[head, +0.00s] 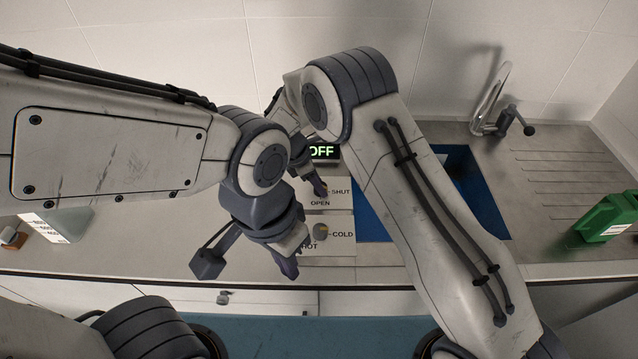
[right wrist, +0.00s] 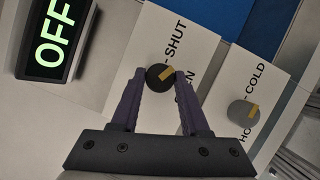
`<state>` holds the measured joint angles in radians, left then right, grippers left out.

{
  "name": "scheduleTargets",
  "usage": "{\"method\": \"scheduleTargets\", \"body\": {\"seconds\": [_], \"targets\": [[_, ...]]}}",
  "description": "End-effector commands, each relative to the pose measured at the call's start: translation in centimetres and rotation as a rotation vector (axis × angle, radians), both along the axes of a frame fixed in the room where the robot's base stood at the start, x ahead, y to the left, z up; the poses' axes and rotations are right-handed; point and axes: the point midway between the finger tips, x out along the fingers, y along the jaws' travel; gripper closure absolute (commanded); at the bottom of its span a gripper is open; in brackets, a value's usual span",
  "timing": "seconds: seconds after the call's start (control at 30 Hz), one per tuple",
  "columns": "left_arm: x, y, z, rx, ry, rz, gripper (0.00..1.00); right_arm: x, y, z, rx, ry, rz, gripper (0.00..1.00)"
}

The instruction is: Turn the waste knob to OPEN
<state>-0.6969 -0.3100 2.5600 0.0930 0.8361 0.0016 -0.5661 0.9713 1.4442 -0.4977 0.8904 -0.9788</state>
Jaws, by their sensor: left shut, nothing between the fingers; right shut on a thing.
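The waste knob (right wrist: 160,76) is dark and round with a yellow pointer, on a white plate marked SHUT (right wrist: 175,40) and OPEN. The pointer aims between the two words, nearer SHUT. My right gripper (right wrist: 159,78) has its two purple fingers on either side of the knob and is shut on it. In the head view my right gripper (head: 322,190) reaches down to the plate, and its fingers partly hide the knob. My left gripper (head: 297,262) is shut and empty, lower down, left of the HOT/COLD plate.
A grey HOT/COLD knob (right wrist: 243,113) is close beside the waste knob. A lit OFF display (head: 323,151) stands behind. My arms crowd the middle.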

Motion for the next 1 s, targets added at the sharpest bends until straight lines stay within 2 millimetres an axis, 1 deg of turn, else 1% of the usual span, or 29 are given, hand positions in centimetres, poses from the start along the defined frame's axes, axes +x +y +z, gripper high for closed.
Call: {"method": "scheduleTargets", "body": {"seconds": [0.7,1.0], "targets": [[0.0,0.0,-1.4,0.0,0.0,-0.001,1.0,0.5,0.0,0.0,0.001,-0.001,-0.683,1.0],[0.0,0.0,-1.9,0.0,0.0,-0.001,1.0,0.7,-0.1,0.0,0.0,-0.002,-0.927,1.0]]}}
